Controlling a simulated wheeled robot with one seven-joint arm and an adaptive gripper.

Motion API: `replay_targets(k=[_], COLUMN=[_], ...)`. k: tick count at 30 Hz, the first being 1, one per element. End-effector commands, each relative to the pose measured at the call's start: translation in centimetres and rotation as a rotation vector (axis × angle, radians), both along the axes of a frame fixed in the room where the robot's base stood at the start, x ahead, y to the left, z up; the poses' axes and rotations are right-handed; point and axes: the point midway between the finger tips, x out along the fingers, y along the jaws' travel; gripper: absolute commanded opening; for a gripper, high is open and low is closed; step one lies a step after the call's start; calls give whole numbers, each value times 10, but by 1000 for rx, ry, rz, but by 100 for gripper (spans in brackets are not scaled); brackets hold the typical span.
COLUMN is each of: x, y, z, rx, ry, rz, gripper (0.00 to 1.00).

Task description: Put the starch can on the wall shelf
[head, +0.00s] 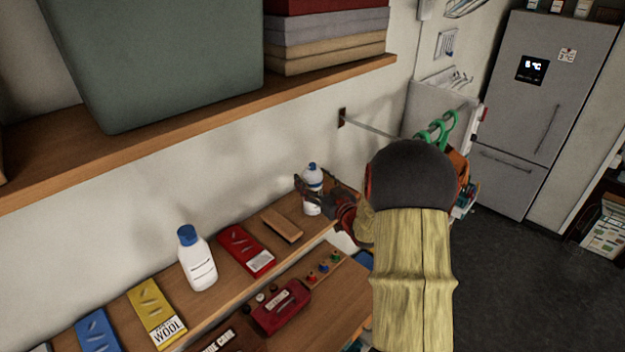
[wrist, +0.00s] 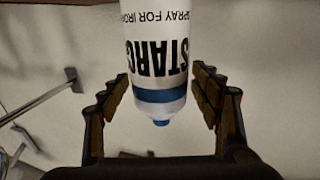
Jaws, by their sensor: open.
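The starch can (head: 312,198) is white with blue bands and black lettering. It stands upright on the narrow wooden wall shelf (head: 228,283), near the shelf's right end. My gripper (head: 314,190) is around the can from the right in the head view. In the wrist view the can (wrist: 158,60) lies between the two fingers of my gripper (wrist: 160,105), with a gap visible on each side. The fingers are open. The lower part of the can is partly hidden by my gripper in the head view.
A white bottle with a blue cap (head: 198,260), a red packet (head: 246,249) and a wooden block (head: 282,225) are on the same shelf. An upper shelf (head: 200,120) holds a large green box (head: 160,55) and folded cloths (head: 328,40). A fridge (head: 545,100) stands at right.

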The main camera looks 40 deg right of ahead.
Motion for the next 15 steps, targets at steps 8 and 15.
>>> replay_targets(k=[8, 15], x=[-20, -70], y=[2, 11], z=[2, 1], rx=[0, -2], ry=[-1, -1], rz=[-4, -4], gripper=[64, 64])
